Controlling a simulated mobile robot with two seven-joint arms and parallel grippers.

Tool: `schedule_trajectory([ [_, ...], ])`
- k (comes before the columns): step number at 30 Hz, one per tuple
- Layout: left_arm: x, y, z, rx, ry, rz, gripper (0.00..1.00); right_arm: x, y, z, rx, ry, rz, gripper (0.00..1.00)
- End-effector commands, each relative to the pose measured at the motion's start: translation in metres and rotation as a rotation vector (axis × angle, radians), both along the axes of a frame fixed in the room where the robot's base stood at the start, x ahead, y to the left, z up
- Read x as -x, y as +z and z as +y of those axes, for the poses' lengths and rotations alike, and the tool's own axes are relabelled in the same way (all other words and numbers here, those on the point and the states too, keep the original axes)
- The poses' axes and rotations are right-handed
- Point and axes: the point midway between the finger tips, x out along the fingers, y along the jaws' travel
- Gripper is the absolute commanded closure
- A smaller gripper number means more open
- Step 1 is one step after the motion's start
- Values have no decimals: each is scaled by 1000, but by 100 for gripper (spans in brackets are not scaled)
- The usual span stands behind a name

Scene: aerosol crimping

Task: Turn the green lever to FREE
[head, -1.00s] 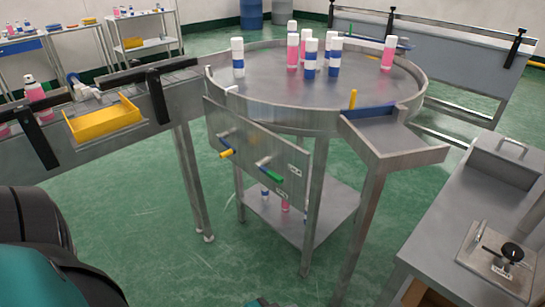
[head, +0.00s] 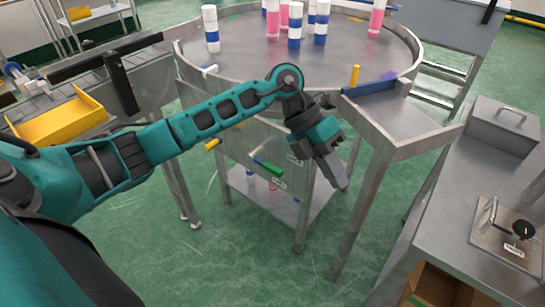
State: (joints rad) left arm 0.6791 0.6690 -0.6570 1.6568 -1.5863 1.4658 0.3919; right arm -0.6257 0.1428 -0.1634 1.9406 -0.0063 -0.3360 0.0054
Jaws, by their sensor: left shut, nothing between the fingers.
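The green lever (head: 268,167) sticks out from the grey front panel (head: 240,140) below the round table. Its handle slopes down to the right. Small white labels (head: 294,158) sit by it, too small to read. My left gripper (head: 342,184) is shut and empty, pointing down and to the right, in front of the panel's right edge and right of the green lever. It looks apart from the lever. My left arm crosses in front of the panel's upper part and hides some of it. My right gripper is not in view.
A yellow lever (head: 213,144) is on the same panel, to the left. The round table (head: 250,70) carries several pink and blue-white cans. A chute (head: 405,118) with a blue gate (head: 369,87) juts out at right. A yellow tray (head: 58,122) is on the left conveyor.

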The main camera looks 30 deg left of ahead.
Motion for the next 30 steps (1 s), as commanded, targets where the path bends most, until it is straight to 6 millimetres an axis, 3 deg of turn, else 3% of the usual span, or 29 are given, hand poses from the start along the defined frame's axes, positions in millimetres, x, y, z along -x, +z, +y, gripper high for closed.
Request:
schedule_trajectory([
  [1, -13, 7, 33, -158, 6, -25, 100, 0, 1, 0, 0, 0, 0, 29],
  [3, -25, 16, 74, -347, 30, -34, 100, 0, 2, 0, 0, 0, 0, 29],
  [6, -35, 33, 122, -551, 84, -33, 100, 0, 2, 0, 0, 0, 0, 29],
  [10, -39, 50, 157, -695, 139, -24, 100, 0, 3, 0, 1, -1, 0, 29],
  [14, -39, 49, 167, -738, 157, -16, 100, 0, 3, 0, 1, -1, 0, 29],
  [17, -38, 35, 167, -738, 156, -15, 100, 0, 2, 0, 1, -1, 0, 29],
  [30, -38, -54, 165, -733, 154, -15, 100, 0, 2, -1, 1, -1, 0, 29],
])
